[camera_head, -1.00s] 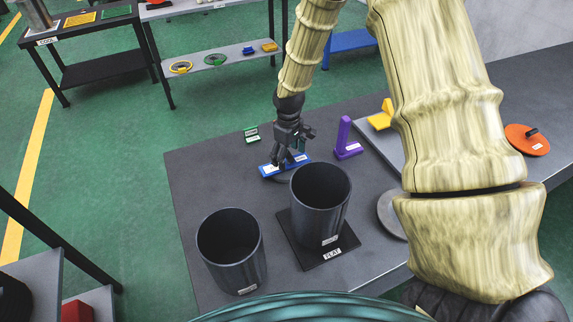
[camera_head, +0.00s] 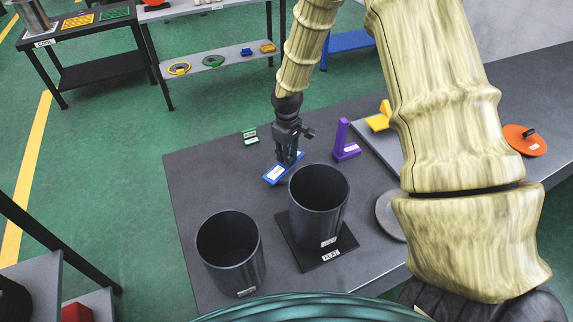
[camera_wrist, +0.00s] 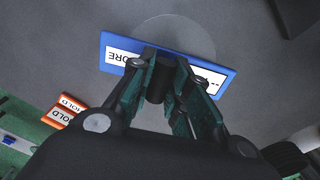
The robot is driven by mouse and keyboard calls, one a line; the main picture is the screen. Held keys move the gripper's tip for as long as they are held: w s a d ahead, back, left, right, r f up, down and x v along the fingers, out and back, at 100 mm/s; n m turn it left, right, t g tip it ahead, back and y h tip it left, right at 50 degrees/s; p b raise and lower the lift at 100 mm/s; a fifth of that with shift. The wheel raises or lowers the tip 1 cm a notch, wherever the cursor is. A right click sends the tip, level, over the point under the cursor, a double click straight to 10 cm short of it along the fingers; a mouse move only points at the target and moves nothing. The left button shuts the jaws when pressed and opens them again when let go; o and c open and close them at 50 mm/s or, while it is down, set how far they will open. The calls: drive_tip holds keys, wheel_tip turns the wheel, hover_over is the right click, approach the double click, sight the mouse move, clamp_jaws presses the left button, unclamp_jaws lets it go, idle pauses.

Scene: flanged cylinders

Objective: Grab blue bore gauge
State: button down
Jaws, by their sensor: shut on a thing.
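The blue bore gauge (camera_head: 272,175) is a flat blue plate with white labels at the table's far left, behind the dark cups. In the wrist view the gauge (camera_wrist: 190,51) lies across the middle, with part of its lettering readable as "ORE". My gripper (camera_head: 288,160) points down over its middle. In the wrist view my gripper (camera_wrist: 163,80) has its fingers closed on a dark round grip on the plate. The fingers hide the plate's centre. I cannot tell whether the plate touches the table.
Two open dark cups stand nearby, one (camera_head: 230,250) on the left and one (camera_head: 320,205) on a dark flat base. A purple upright block (camera_head: 343,140) is right of my gripper. Orange labelled pieces (camera_wrist: 66,108) show in the wrist view.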

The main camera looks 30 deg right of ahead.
drive_tip(key=shift+r+p, duration=1)
drive_tip(key=shift+r, duration=0.6)
